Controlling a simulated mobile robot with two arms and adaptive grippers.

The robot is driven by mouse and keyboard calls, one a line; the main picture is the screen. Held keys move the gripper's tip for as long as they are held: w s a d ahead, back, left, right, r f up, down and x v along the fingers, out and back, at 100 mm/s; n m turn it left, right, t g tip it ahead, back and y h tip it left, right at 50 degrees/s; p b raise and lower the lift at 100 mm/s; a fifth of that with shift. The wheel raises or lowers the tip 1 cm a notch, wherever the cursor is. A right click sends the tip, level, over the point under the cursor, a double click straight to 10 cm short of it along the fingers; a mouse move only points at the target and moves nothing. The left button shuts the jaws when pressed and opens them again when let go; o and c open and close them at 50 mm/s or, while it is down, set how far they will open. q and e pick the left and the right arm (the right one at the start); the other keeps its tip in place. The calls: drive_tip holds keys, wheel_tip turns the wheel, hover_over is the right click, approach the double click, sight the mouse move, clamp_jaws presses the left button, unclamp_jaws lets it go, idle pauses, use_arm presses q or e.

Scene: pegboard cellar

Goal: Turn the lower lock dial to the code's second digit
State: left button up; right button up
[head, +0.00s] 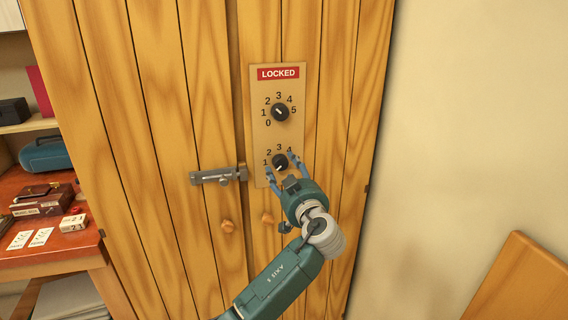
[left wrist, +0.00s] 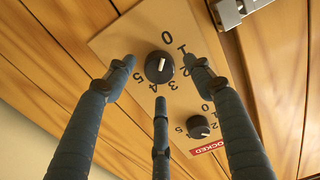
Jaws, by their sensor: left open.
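A tan lock panel (head: 262,140) on the wooden cabinet door carries a red LOCKED sign (head: 278,73) and two black dials. The lower dial (left wrist: 159,67) is ringed by the digits 0 to 5; its white mark appears to point towards 0. It also shows in the head view (head: 280,162), partly hidden by my gripper. The upper dial (head: 280,112) has its mark towards the upper left, around 1 or 2. My left gripper (head: 282,164) is open, its three fingers spread around the lower dial; I cannot tell whether they touch it. My right gripper is out of view.
A metal bolt (head: 215,176) crosses the door seam left of the panel, above wooden knobs (head: 227,226). A wooden board (head: 525,280) is at lower right.

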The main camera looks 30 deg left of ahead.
sight(281, 163)
use_arm(q)
drive_tip(key=shift+x, duration=1.15)
drive_tip(key=shift+d, duration=0.1)
drive_tip(key=c, duration=1.2)
drive_tip(key=shift+o, duration=0.2)
drive_tip(key=shift+m, duration=0.3)
drive_tip(key=m, duration=0.3)
drive_tip(key=m+p, duration=0.1)
drive_tip(key=m, duration=0.4)
drive_tip(key=shift+m, duration=0.3)
